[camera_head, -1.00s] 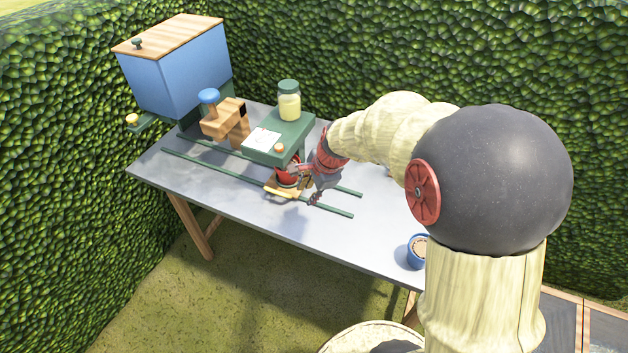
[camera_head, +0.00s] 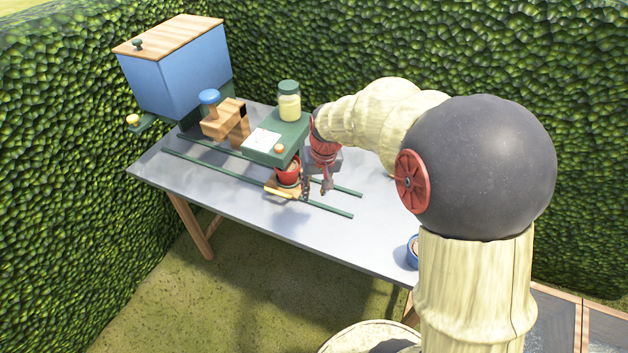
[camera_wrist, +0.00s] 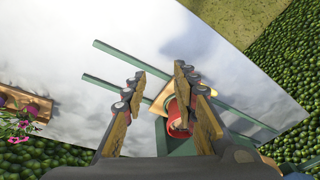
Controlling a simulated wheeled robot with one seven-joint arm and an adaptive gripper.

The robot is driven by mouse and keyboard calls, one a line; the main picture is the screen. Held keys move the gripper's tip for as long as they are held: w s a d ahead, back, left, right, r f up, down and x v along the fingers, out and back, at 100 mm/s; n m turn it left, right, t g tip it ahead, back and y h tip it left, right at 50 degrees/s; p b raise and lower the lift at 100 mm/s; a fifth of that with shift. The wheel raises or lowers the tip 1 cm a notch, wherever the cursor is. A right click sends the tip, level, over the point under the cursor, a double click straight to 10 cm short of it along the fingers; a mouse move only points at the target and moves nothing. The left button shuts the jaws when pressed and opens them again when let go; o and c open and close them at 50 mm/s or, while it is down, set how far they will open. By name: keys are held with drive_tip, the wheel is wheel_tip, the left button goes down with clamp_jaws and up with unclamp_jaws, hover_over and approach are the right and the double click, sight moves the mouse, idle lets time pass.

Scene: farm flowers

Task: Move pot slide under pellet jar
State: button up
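The pot slide (camera_head: 271,186) is a wooden plate on two green rails (camera_head: 222,176). A red pot (camera_head: 288,174) filled with brown stuff stands on it, by the front right corner of the green dispenser block (camera_head: 277,150). The pellet jar (camera_head: 289,104), glass with a green lid and pale yellow contents, stands on top of that block. The wrist view shows my gripper (camera_wrist: 158,82) open and empty; the slide (camera_wrist: 164,98) and red pot (camera_wrist: 178,118) show near the right finger, partly hidden.
A wooden block with a blue knob (camera_head: 209,97) and a blue bin with a wooden lid (camera_head: 175,70) stand left. A blue pot (camera_head: 412,252) is at the table's right. Pink flowers (camera_wrist: 17,128) show in the wrist view. The table (camera_head: 225,195) is mostly clear in front.

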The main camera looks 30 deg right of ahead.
drive_tip(key=n, duration=0.3)
drive_tip(key=r+n+h, duration=0.1)
drive_tip(key=n, duration=0.2)
drive_tip(key=w+r+n+g+p, duration=0.1)
drive_tip(key=n, duration=0.1)
drive_tip(key=shift+d+n, duration=0.1)
drive_tip(key=shift+n, duration=0.3)
drive_tip(key=shift+c, duration=0.2)
